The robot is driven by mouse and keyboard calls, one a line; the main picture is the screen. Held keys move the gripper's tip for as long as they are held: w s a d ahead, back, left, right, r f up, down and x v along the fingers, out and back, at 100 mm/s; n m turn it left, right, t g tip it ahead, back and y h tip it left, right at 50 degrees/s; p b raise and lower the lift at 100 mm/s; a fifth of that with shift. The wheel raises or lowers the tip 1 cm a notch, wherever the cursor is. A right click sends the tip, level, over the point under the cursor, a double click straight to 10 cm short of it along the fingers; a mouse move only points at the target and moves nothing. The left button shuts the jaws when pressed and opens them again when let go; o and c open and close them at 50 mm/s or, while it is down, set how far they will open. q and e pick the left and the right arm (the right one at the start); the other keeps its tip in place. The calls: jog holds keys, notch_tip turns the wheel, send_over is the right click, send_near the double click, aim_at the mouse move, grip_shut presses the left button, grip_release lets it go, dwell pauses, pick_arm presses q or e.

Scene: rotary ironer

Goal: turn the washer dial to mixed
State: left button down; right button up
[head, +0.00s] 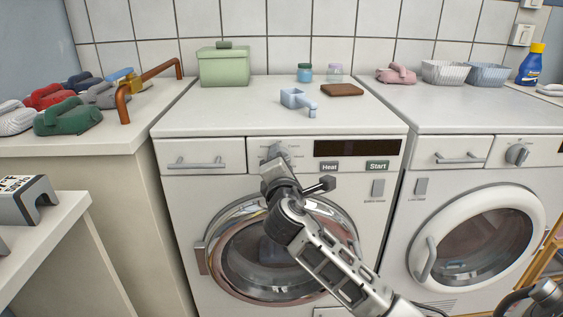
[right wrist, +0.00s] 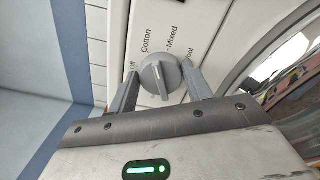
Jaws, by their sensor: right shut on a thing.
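The washer dial (right wrist: 161,78) is a round grey knob with a raised ridge. In the head view, my right gripper (head: 277,168) reaches the panel of the middle washer (head: 175,205) and mostly hides the dial.
The Heat button (head: 329,166), Start button (head: 377,166) and dark display (head: 357,148) are right of the dial. The detergent drawer (head: 205,157) is left. The round door (head: 215,265) lies below, behind my arm. A blue scoop (head: 293,98) sits on top.

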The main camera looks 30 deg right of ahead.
jog(key=m, duration=0.5)
jog(key=shift+f, duration=0.2)
jog(key=shift+m, duration=0.4)
jog(key=o, duration=1)
jog(key=shift+c, duration=0.2)
jog(key=v, duration=1.6)
jog(key=shift+b, duration=0.35)
jog(key=shift+d, duration=0.1)
